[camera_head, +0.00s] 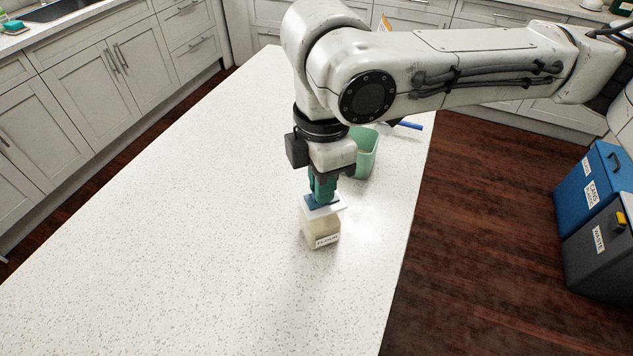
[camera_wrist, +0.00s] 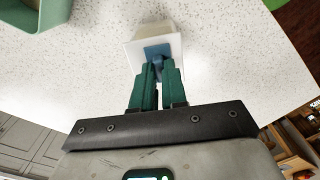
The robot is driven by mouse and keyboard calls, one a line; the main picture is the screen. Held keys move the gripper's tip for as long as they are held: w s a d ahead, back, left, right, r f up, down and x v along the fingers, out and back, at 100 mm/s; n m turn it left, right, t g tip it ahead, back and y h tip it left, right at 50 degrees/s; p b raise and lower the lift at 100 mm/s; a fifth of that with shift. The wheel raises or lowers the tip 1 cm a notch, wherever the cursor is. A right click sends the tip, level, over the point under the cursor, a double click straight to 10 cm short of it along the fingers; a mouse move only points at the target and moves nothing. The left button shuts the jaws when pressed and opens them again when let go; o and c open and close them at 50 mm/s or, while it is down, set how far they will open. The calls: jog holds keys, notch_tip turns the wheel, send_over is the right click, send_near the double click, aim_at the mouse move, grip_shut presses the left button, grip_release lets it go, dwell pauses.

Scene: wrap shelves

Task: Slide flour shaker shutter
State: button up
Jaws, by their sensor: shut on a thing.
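The flour shaker (camera_head: 322,228) is a squarish, clear-sided container with a pale filling, a white top and a label on its front. It stands upright on the speckled white counter. A blue shutter (camera_head: 318,202) lies on its top; in the wrist view the blue shutter (camera_wrist: 160,52) shows on the white shaker top (camera_wrist: 138,45). My gripper (camera_head: 321,194) comes down from above, its green fingers (camera_wrist: 160,68) shut on the blue shutter. The fingers hide part of the shutter, so how far it has slid cannot be told.
A green container (camera_head: 368,160) stands on the counter just behind my gripper, with a blue-handled tool (camera_head: 408,125) beyond it. The counter's right edge (camera_head: 408,255) is near the shaker. The counter to the left and front is clear. Blue and grey bins stand on the floor at right.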

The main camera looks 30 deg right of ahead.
jog(key=shift+s+a, duration=0.1)
jog(key=shift+s, duration=0.55)
jog(key=o, duration=0.4)
jog(key=shift+o, duration=0.2)
jog(key=shift+r, duration=0.1)
notch_tip(320, 180, up, 7)
jog(key=p, duration=0.7)
dwell(0.8)
